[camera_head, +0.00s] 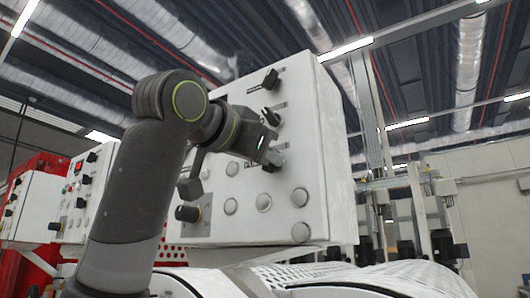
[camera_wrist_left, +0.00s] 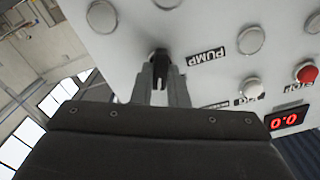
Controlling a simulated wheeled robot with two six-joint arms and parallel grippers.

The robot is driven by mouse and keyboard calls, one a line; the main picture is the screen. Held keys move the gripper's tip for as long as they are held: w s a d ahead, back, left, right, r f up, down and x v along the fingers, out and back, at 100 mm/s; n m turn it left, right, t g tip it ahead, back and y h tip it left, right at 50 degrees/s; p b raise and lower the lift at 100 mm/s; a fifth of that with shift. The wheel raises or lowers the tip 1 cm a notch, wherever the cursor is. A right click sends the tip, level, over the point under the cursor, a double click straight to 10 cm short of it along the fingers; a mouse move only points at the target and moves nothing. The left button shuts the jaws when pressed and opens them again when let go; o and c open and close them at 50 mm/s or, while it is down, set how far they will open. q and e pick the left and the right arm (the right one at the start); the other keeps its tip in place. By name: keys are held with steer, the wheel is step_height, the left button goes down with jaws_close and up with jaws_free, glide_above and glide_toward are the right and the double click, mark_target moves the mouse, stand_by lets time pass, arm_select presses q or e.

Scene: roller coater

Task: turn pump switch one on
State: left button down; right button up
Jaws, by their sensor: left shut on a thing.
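The white control panel (camera_head: 313,150) stands in front of me with black rotary switches and round buttons on its face. My left gripper (camera_head: 272,157) is at the panel face, below two other black switches. In the left wrist view, my left gripper (camera_wrist_left: 161,85) is shut on a black switch knob (camera_wrist_left: 161,58) beside an upside-down label that reads PUMP (camera_wrist_left: 206,57). The fingers hide much of this knob. A pale line shows between the fingers. I cannot tell the switch's setting. My right gripper is in neither view.
The upper black switch (camera_head: 271,80) and the one beneath it (camera_head: 269,114) are close above my gripper. Another black knob (camera_head: 187,213) is at the panel's lower left. In the left wrist view, a red stop button (camera_wrist_left: 306,72) and a red display (camera_wrist_left: 287,119) are to the right.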

arm_select(q)
steer(key=shift+m, duration=0.7)
steer(key=c, duration=1.4)
jaws_free()
steer(key=shift+c, duration=0.2)
steer(key=shift+s, duration=0.1)
steer(key=b+v, duration=0.5)
steer(key=v, duration=1.2)
steer(key=shift+a, duration=0.15)
